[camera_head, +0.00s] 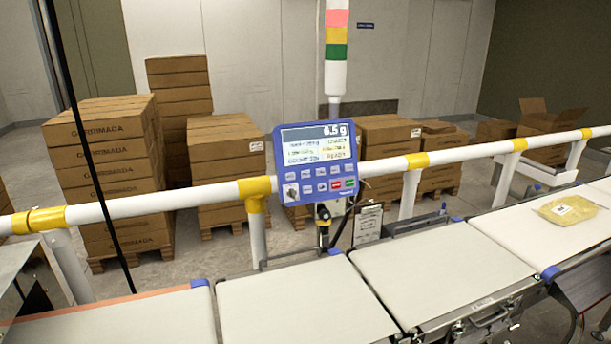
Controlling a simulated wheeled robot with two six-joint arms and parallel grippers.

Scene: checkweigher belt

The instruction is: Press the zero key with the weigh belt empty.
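The blue control panel (316,161) stands on a post behind the belts. Its screen (316,144) shows a large reading that looks like 6.5 g, with smaller lines below it. Two rows of small keys (313,180) lie under the screen, with a red and a green one at the lower right. Their labels are too small to read, so I cannot tell which is the zero key. The pale belt sections beside the panel, one (300,305) at front centre and one (440,270) right of it, are bare. Neither of my grippers is in view.
A yellow bag (567,209) lies on the right belt section (500,230). A white rail (370,168) with yellow joints runs behind the belts. Stacked cartons (103,160) stand beyond it. A signal tower (336,50) rises behind the panel.

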